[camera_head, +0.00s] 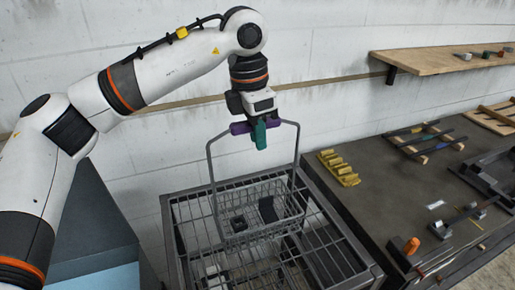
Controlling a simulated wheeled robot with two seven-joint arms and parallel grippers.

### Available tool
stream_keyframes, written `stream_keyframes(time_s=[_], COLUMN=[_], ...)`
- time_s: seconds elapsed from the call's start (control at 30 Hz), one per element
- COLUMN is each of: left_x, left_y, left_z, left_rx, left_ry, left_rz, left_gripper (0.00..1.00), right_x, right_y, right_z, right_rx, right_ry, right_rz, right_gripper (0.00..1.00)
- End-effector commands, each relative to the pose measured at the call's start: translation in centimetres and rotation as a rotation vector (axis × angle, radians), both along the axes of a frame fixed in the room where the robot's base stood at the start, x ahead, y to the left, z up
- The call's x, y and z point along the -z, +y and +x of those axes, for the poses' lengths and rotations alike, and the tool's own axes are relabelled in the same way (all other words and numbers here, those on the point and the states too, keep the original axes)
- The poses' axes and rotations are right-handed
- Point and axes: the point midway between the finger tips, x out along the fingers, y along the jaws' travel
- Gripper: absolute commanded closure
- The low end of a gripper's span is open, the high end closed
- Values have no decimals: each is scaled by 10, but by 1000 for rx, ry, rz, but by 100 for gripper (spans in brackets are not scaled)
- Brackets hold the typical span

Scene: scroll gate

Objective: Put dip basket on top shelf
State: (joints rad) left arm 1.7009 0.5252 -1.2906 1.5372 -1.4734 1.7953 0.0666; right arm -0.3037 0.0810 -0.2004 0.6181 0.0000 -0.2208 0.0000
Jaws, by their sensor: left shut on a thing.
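The dip basket (258,207) is a grey wire basket with a tall bail handle. A purple grip sits at the top of the handle. My left gripper (258,128) is shut on this grip from above, and its teal finger shows in front. The basket hangs upright over a wire-topped rack (335,235), with a few small dark items inside. I cannot tell whether its bottom touches the rack. A wooden wall shelf (425,62) is at the upper right, well to the right of the basket. My right gripper is not in view.
Several small blocks (487,54) stand on the right part of the wall shelf; its left part is bare. A dark workbench (375,205) at right holds a yellow toothed piece (338,168), wooden racks (425,140) and tools. A blue-grey cabinet (95,230) stands at left.

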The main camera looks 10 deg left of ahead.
Motion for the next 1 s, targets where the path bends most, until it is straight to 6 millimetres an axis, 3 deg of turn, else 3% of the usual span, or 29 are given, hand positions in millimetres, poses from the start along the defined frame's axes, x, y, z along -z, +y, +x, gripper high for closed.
stream_keyframes(time_s=[0.33,0.67,0.7,0.8,1.0], left_x=[34,38,40,39,39], left_y=[0,0,0,0,0], left_z=[-1,0,0,0,0], left_rx=[1,0,0,0,0], left_ry=[0,-2,1,1,1], left_rz=[-2,-2,0,0,0], left_gripper=[100,100,77,60,58], right_x=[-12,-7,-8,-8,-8], right_y=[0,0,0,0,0], right_z=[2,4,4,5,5], right_rx=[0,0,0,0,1], right_ry=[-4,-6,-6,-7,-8], right_rz=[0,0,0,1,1], right_gripper=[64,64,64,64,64])
